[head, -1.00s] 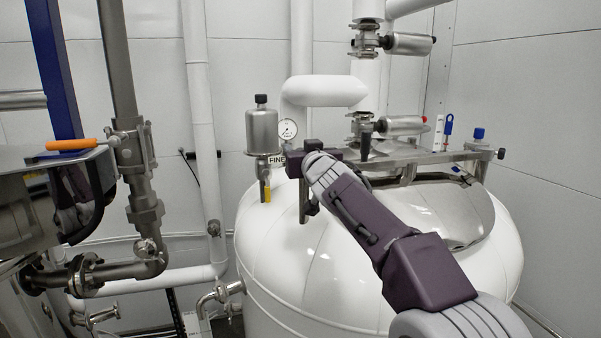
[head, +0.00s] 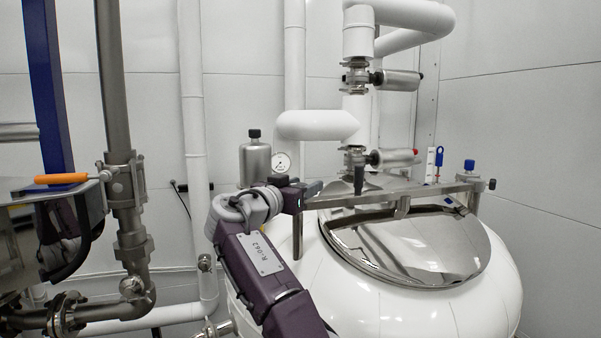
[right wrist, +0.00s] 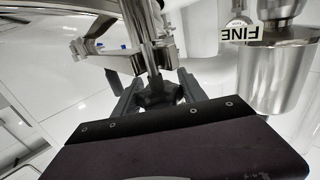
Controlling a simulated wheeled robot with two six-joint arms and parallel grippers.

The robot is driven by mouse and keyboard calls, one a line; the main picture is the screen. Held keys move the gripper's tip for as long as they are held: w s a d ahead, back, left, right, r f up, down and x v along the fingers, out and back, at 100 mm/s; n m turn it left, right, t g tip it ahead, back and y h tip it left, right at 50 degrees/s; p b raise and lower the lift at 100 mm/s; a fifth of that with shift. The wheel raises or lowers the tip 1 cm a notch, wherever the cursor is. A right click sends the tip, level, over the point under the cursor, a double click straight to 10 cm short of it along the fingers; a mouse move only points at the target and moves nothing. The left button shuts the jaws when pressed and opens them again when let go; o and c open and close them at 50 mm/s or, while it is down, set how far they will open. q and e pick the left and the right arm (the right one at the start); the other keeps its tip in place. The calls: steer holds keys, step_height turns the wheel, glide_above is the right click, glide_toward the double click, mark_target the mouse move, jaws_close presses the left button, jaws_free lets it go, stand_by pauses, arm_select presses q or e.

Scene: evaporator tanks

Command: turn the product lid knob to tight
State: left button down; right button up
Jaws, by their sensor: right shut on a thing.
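The product tank's polished steel lid (head: 415,248) lies closed on the white tank, under a steel crossbar (head: 425,191). My right gripper (head: 312,190) is at the crossbar's left end in the head view. In the right wrist view its two dark fingers (right wrist: 158,92) stand on either side of a dark lobed knob (right wrist: 157,94) on a steel rod. The gripper is shut on this knob. In the head view the gripper hides the knob. No tight mark is readable. My left gripper is not in view.
A steel canister (head: 255,162) and a gauge (head: 281,163) stand just behind my right gripper. A black handle (head: 359,178) rises near the crossbar. A valve with an orange handle (head: 62,179) is at left.

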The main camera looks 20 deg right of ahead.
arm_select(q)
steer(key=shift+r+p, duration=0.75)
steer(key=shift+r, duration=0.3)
arm_select(e)
steer(key=shift+f+m+g+h, duration=0.25)
steer(key=shift+m+g+h, duration=0.3)
steer(key=shift+g, duration=0.25)
steer(key=shift+d, duration=0.1)
steer(key=o, duration=1.3)
steer(key=shift+o, duration=0.2)
steer(key=shift+w+d, duration=0.2)
steer(key=shift+d, duration=0.1)
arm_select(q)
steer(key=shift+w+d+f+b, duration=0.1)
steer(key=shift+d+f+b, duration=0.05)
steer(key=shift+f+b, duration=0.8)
arm_select(e)
steer(key=v, duration=0.9)
steer(key=shift+f, duration=0.1)
